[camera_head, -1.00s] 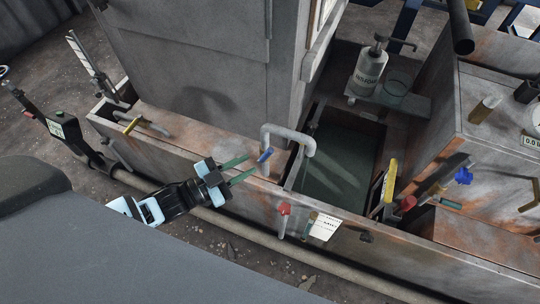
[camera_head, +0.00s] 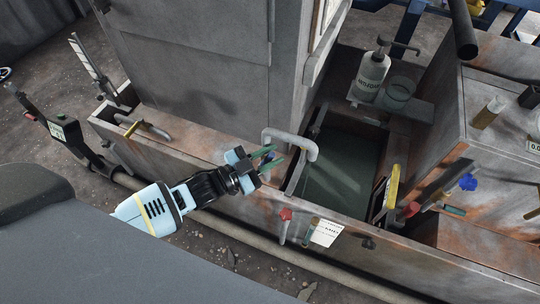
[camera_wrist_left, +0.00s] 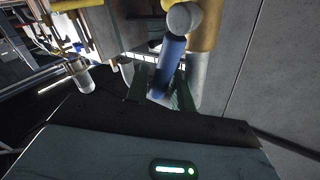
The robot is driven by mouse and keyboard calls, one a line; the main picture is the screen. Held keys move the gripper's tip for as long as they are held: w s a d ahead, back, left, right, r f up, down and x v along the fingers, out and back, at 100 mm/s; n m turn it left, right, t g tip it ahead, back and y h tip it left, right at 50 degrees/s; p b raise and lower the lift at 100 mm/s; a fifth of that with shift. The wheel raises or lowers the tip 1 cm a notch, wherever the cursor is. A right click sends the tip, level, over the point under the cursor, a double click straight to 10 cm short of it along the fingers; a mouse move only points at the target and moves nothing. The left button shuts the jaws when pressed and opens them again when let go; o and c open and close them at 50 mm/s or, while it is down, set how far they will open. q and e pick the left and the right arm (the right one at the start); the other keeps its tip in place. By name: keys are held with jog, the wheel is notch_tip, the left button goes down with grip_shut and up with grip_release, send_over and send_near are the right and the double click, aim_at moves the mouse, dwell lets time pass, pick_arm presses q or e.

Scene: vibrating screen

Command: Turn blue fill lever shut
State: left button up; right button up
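The blue fill lever (camera_head: 268,162) sits at the foot of the grey bent spout pipe (camera_head: 290,137) on the rim of the water trough. In the left wrist view the blue lever (camera_wrist_left: 171,64) runs down from a grey round end and reaches between the two green fingers. My left gripper (camera_head: 268,158) is open, with its fingers on either side of the lever. A gap shows beside the lever, and I cannot tell if either finger touches it. The fingers partly hide the lever in the head view. My right gripper is not in view.
The water-filled trough (camera_head: 342,178) lies right of the spout, with a soap bottle (camera_head: 370,76) behind it. A red-handled valve (camera_head: 286,214) and a white tag (camera_head: 326,232) are on the front wall. A tall grey cabinet (camera_head: 200,50) stands close behind the gripper.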

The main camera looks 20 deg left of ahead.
pick_arm(q)
grip_shut()
dwell(0.3)
jog(key=shift+d+m+g+y+p, duration=0.3)
jog(key=shift+d+m+g+p, duration=0.25)
jog(key=shift+p, duration=0.55)
jog(key=d+f+m+g+y+p, duration=0.2)
jog(key=d+f+m+y+p, duration=0.1)
jog(key=f+m+y+p, duration=0.3)
jog(key=shift+m+y+p, duration=0.5)
jog(key=shift+m+p, duration=0.25)
jog(key=shift+p, duration=0.05)
jog(key=shift+s+f, duration=0.1)
jog(key=shift+f, duration=0.05)
